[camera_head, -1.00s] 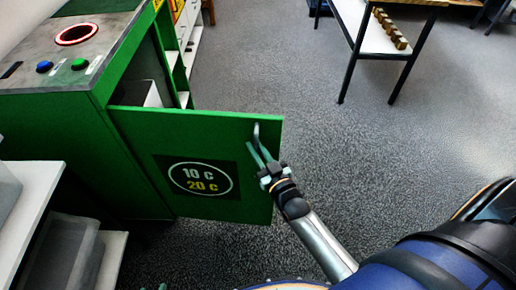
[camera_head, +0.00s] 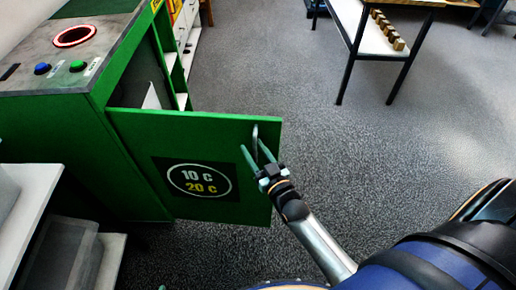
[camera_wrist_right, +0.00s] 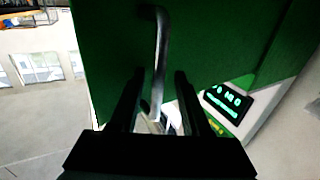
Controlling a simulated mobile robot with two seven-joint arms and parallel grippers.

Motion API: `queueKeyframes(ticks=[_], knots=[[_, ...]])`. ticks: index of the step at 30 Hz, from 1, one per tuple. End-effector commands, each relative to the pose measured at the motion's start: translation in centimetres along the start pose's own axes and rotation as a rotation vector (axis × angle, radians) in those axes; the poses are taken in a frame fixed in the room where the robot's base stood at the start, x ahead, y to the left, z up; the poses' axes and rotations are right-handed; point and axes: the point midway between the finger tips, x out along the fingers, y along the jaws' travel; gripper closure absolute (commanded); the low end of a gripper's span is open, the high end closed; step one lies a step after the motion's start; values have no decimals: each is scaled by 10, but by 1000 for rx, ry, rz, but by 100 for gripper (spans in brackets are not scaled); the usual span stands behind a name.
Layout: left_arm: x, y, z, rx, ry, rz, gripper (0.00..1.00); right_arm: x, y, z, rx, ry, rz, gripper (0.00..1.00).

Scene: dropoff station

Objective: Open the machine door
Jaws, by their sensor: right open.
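The green machine (camera_head: 60,135) stands at the left in the head view. Its green door (camera_head: 140,135), with a round "10 c / 20 c" label, is swung outward, and part of the dark inside shows behind it. A grey bar handle (camera_head: 255,135) sits near the door's free edge; it also shows in the right wrist view (camera_wrist_right: 161,50). My right gripper (camera_head: 253,148) is open at the handle. Its two fingers lie on either side of the bar, with gaps visible in the wrist view.
A light shelf with bins (camera_head: 35,200) stands at the lower left, close to the machine. A black-legged table (camera_head: 350,50) with small brown blocks stands at the upper right. The grey floor (camera_head: 400,150) between is clear.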

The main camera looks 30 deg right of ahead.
Motion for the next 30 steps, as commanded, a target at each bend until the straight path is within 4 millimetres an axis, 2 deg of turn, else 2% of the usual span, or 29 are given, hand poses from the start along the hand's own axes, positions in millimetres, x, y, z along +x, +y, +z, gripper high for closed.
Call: queueKeyframes(ticks=[5,18,24,30], knots=[[-1,0,-1,0,0,0,50,-18,0,1,0,-3,0,53],[-2,0,-2,0,0,0,50,-102,0,0,0,-3,-1,53],[-1,0,-2,0,0,0,50,-120,-1,0,0,0,-2,53],[-1,0,-2,0,0,0,50,-124,-1,-1,0,2,-2,53]])
